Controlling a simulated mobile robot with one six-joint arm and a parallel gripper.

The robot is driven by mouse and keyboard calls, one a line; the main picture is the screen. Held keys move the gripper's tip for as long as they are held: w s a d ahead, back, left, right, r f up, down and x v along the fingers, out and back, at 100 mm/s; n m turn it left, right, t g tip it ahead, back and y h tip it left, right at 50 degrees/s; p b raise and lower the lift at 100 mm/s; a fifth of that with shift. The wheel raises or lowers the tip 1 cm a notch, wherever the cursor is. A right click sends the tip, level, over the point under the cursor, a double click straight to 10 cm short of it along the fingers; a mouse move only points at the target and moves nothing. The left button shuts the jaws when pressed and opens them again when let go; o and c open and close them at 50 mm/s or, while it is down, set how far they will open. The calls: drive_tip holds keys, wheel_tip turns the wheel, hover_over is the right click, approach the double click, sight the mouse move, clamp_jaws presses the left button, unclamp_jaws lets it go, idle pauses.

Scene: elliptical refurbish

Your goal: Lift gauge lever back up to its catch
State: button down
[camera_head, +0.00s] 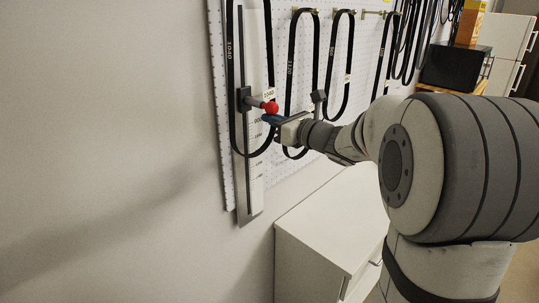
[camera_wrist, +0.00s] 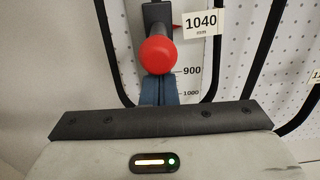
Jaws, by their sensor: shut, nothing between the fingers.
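The gauge is a vertical grey rail with a white scale (camera_head: 256,185) on the wall. A dark slider block (camera_head: 243,99) sits on it, and its lever sticks out to a red ball knob (camera_head: 271,107). The red knob also shows in the wrist view (camera_wrist: 158,54), near the 900 mark. My gripper (camera_head: 269,118) has its blue fingers shut and empty, just below the knob. In the wrist view the closed fingertips (camera_wrist: 158,86) are right under the knob; I cannot tell whether they touch it. I cannot make out the catch.
A black belt (camera_head: 230,45) loops around the gauge, with a 1040 mm tag (camera_wrist: 200,24). More black belts (camera_head: 290,55) hang on the white pegboard (camera_head: 217,70) to the right. A white cabinet (camera_head: 315,230) stands below my arm. The wall at left is clear.

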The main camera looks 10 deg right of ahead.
sight(273, 103)
wheel_tip(273, 103, up, 6)
drive_tip(key=shift+p, duration=1.25)
drive_tip(key=shift+r, duration=7)
drive_tip(key=f+b+v, duration=0.1)
drive_tip(key=b+v, duration=0.1)
drive_tip(key=v, duration=0.5)
drive_tip(key=shift+f, duration=0.25)
